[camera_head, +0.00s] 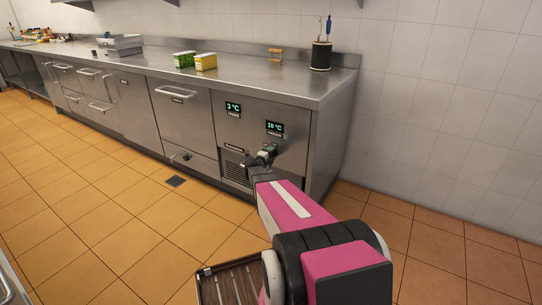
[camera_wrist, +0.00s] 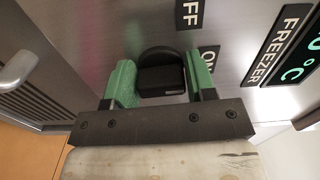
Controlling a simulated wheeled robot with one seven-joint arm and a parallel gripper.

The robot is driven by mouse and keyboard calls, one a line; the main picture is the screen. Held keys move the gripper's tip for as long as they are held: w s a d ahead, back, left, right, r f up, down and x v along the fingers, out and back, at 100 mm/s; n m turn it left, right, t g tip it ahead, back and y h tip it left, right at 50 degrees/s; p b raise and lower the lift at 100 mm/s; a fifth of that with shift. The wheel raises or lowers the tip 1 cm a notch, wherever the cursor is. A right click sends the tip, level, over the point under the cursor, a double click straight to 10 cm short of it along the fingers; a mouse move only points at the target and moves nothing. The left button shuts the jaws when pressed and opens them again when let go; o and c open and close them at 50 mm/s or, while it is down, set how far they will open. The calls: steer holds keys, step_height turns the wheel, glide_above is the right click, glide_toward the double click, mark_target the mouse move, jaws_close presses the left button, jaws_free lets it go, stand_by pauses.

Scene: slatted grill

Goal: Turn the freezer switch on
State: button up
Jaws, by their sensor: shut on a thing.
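The freezer switch is a black knob (camera_wrist: 158,58) on the steel front panel, in the middle of the wrist view. An OFF label (camera_wrist: 189,13) and a partly hidden ON label (camera_wrist: 209,55) are beside it on the right. My gripper (camera_wrist: 162,80) has green finger pads on both sides of the knob and is shut on it. In the head view my gripper (camera_head: 263,157) is at the counter's right front panel, below the freezer display (camera_head: 275,128), and hides the switch. I cannot tell which label the knob points to.
A second display (camera_head: 233,108) reads 3 °C. A vent grille (camera_head: 235,172) is left of my gripper. The steel counter (camera_head: 290,82) bears a green box (camera_head: 184,60), a yellow box (camera_head: 205,62) and a black utensil holder (camera_head: 321,56). The tiled floor (camera_head: 130,215) in front is mostly clear.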

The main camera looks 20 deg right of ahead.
steer(key=shift+s+m, duration=0.1)
steer(key=shift+m, duration=0.3)
steer(key=o, duration=0.9)
steer(key=shift+c, duration=0.2)
steer(key=shift+a, duration=0.15)
steer(key=v, duration=1)
steer(key=shift+s+a, duration=0.25)
